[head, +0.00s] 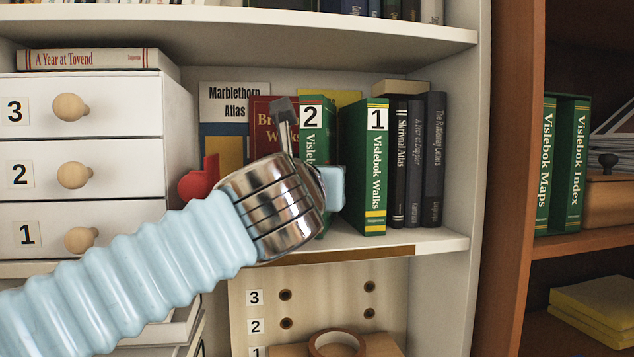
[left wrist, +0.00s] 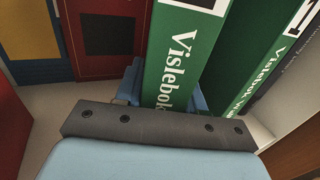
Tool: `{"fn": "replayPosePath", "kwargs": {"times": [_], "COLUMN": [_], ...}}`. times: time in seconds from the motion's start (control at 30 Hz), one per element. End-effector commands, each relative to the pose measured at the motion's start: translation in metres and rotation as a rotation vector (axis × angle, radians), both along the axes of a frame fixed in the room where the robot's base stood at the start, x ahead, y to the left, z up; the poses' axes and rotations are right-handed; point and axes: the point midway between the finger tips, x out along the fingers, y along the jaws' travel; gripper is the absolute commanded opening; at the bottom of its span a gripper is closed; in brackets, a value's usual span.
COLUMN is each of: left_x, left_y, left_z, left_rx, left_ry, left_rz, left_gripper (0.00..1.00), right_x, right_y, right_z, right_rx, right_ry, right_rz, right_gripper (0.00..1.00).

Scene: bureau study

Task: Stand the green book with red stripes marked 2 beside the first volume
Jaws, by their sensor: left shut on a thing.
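The green book marked 2 (head: 313,146) is upright on the middle shelf, with its spine facing out. My left gripper (head: 328,188) is shut on it across the lower spine and hides its stripes. The left wrist view shows the green spine (left wrist: 178,62) between the blue fingers of my left gripper (left wrist: 163,92). The first volume (head: 364,165), green with yellow stripes and marked 1, stands just to the right. A narrow gap seems to separate the two books. I cannot tell whether book 2's base touches the shelf. My right gripper is not in view.
Dark books (head: 415,160) stand right of the first volume. A red book (head: 262,115) and the Marblethorn Atlas (head: 234,105) are behind to the left. A red object (head: 198,182) sits beside my wrist. White drawers (head: 85,160) fill the left. The shelf's front edge (head: 440,244) is clear at right.

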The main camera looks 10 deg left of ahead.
Motion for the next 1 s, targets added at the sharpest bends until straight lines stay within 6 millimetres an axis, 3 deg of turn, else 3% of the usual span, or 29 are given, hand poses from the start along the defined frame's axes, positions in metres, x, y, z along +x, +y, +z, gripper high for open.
{"fn": "replayPosePath", "kwargs": {"times": [0.13,0.17,0.3,0.67,0.77,1.0], "left_x": [0.000,0.000,0.000,-0.003,-0.017,-0.073], "left_y": [0.000,0.000,0.000,0.000,0.000,0.000], "left_z": [-0.002,-0.002,-0.002,0.001,0.000,0.000], "left_rx": [0.000,0.000,0.000,0.000,-0.001,-0.001], "left_ry": [-0.002,0.001,0.001,0.000,-0.001,-0.002], "left_rz": [0.000,0.000,0.000,-0.001,-0.001,-0.003], "left_gripper": [0.00,0.42,0.63,0.64,0.64,0.64], "right_x": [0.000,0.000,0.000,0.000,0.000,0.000], "right_y": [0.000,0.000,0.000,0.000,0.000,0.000], "right_z": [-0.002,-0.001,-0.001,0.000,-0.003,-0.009], "right_rx": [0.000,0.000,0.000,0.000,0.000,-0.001], "right_ry": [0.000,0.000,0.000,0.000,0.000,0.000], "right_rz": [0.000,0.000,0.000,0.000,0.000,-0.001], "right_gripper": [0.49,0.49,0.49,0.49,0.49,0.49]}}
